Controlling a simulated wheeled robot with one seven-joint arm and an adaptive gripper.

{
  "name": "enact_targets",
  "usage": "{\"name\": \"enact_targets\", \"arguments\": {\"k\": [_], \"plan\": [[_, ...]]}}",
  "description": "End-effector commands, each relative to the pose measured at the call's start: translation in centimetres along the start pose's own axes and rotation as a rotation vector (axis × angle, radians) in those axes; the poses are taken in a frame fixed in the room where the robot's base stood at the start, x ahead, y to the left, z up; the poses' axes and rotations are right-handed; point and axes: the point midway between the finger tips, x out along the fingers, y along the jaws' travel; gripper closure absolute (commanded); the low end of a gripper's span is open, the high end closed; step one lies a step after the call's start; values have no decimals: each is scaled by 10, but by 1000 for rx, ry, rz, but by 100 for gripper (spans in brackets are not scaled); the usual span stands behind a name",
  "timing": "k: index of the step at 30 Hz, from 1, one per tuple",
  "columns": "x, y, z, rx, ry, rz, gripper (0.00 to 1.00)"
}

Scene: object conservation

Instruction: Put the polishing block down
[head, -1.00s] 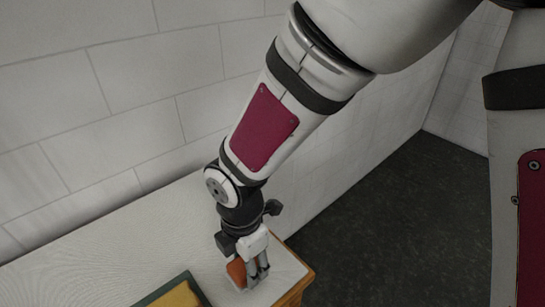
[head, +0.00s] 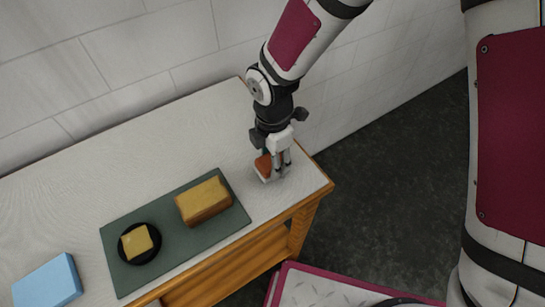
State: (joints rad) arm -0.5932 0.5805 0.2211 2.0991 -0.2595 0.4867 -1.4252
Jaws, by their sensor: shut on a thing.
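The polishing block (head: 263,166) is a small brownish-orange block with a pale underside. It is at the right end of the white-topped table (head: 150,140). My gripper (head: 274,168) points down over it and is shut on it. The block is at or just above the table top; I cannot tell whether it touches. The fingers hide part of the block.
A green mat (head: 180,235) lies left of my gripper. It bears a yellow-brown block (head: 203,200) and a black round dish (head: 126,252) with a yellow piece (head: 137,241). A light blue block (head: 48,283) lies at lower left. The table's back middle is clear.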

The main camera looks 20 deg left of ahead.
Motion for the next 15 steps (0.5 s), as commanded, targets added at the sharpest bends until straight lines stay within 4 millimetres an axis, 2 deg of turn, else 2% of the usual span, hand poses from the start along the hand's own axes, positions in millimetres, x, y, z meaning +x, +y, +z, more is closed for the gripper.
{"name": "enact_targets", "arguments": {"k": [2,3,5,15], "plan": [[3,0,0,0,0,-1,83],[3,0,0,0,0,-1,53],[3,0,0,0,0,-1,39],[1,0,0,0,0,0,37]]}}
